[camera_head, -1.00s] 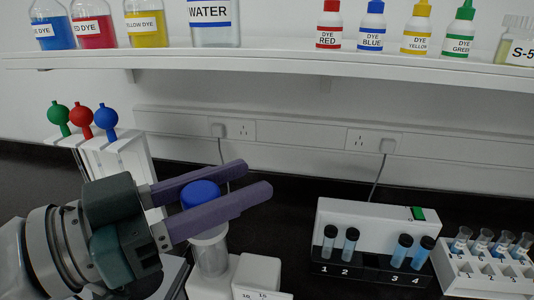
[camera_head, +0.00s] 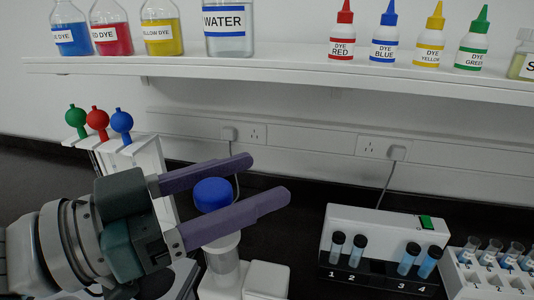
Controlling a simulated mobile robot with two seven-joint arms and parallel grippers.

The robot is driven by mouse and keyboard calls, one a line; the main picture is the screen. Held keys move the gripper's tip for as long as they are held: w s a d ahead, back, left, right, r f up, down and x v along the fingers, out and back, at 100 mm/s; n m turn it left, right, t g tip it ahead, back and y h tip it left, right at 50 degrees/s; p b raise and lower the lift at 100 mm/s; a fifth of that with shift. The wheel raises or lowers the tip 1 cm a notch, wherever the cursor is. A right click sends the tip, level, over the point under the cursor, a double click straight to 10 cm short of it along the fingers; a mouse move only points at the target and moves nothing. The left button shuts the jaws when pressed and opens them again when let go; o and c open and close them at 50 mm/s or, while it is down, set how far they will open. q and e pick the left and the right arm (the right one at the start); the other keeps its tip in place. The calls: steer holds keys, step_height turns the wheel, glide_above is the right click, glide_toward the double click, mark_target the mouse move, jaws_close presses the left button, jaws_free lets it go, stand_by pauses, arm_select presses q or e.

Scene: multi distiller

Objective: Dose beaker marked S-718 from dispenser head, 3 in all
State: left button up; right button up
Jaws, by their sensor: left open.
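My left gripper (camera_head: 246,190) is open, with its two purple fingers on either side of a blue round cap (camera_head: 212,194). The cap tops a clear cylinder (camera_head: 222,258) on a white stand (camera_head: 262,282), which looks like a dispenser head. I cannot tell whether the fingers touch the cap. No beaker marked S-718 can be made out. A bottle (camera_head: 522,62) at the right end of the shelf has a label cut off after "S". My right gripper is not in view.
A white shelf (camera_head: 300,74) holds dye bottles and a water bottle (camera_head: 228,30). Behind the gripper stands a rack with green, red and blue bulbs (camera_head: 98,120). To the right are a numbered white device (camera_head: 380,232) with dark-capped vials and a white tube rack (camera_head: 490,282).

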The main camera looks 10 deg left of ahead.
mark_target(196, 203)
arm_select(q)
steer(key=b+v, duration=0.1)
steer(key=v, duration=0.7)
steer(key=shift+f, duration=0.1)
steer(key=shift+v, duration=0.9)
